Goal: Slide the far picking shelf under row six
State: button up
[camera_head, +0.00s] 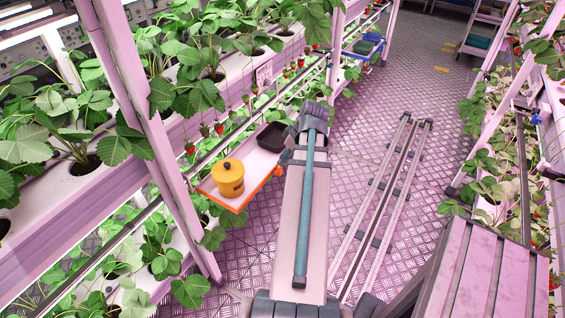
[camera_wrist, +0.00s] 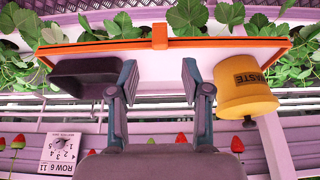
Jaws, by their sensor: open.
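A second, blue-rimmed shelf (camera_head: 362,48) is farther along the same rack. My gripper (camera_wrist: 158,72) is open and empty, its fingers pointing at the orange shelf between tray and bucket. In the head view my arm hides the fingers.
A ROW 6 card (camera_wrist: 62,149) hangs near strawberries in the wrist view. Plants and hanging berries line both racks. Floor rails (camera_head: 385,200) run along the aisle, right of my arm. The patterned aisle floor (camera_head: 420,100) is clear farther back.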

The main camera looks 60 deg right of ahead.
jog(key=shift+v, duration=2.3)
